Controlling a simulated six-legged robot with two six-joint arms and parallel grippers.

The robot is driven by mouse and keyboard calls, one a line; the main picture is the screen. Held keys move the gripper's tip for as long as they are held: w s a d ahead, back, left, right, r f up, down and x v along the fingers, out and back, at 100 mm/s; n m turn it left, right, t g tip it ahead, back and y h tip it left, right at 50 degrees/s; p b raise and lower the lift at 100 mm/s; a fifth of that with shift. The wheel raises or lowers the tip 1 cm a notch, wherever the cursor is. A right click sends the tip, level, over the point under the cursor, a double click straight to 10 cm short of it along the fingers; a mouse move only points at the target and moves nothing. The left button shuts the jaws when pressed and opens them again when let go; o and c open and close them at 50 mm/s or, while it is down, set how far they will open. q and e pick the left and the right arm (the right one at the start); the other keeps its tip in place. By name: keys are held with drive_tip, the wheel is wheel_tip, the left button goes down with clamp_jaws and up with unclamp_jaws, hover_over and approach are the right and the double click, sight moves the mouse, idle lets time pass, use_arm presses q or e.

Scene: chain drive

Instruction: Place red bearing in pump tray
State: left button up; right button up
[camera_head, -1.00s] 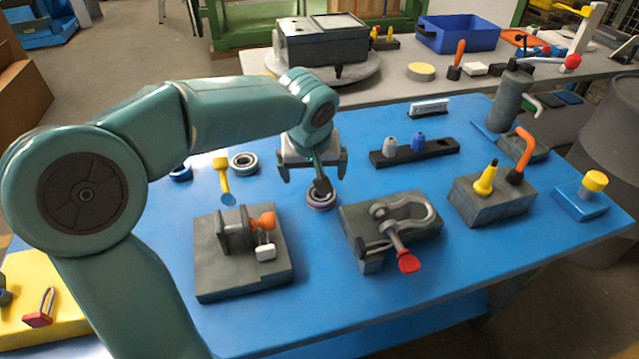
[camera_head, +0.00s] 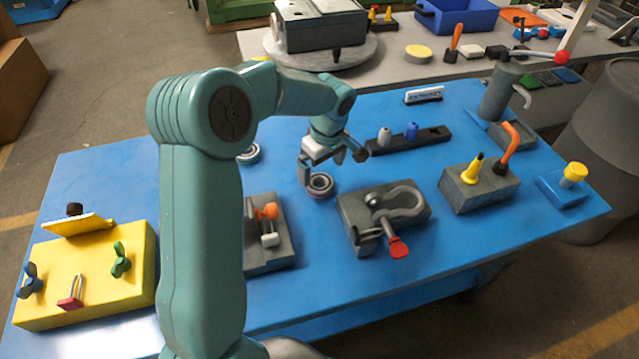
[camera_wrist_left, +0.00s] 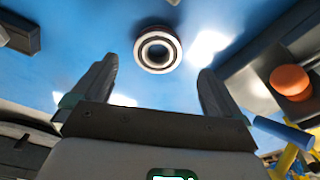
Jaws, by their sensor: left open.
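The red bearing (camera_head: 320,186) lies flat on the blue table, a ring with a dark reddish outer edge. It also shows in the left wrist view (camera_wrist_left: 158,49), ahead of the gap between the fingers. My left gripper (camera_head: 332,164) is open and empty just above the bearing, with one finger partly overlapping it in the head view. In the left wrist view its two fingers (camera_wrist_left: 158,70) are spread wide, with blue table between them. I cannot tell for certain which thing is the pump tray. My right gripper is not in view.
A grey block with a red-handled shackle (camera_head: 395,208) stands close to the bearing's right. A black rack (camera_head: 435,137) with small plugs is behind. Another grey block (camera_head: 268,250) is in front. A second bearing (camera_head: 250,153) is left. A blue bin (camera_head: 465,18) stands on the back table.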

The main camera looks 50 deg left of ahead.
sight(320, 180)
use_arm(q)
drive_tip(key=f, duration=0.2)
drive_tip(key=f+p, duration=0.1)
drive_tip(key=f, duration=0.1)
drive_tip(key=a+f, duration=0.1)
drive_tip(key=f, duration=0.1)
drive_tip(key=shift+w+f, duration=0.1)
drive_tip(key=shift+w, duration=0.1)
drive_tip(key=c, duration=1.4)
drive_tip(key=shift+c, duration=0.2)
wheel_tip(320, 180, up, 20)
drive_tip(key=shift+r, duration=0.1)
drive_tip(key=shift+s, duration=0.1)
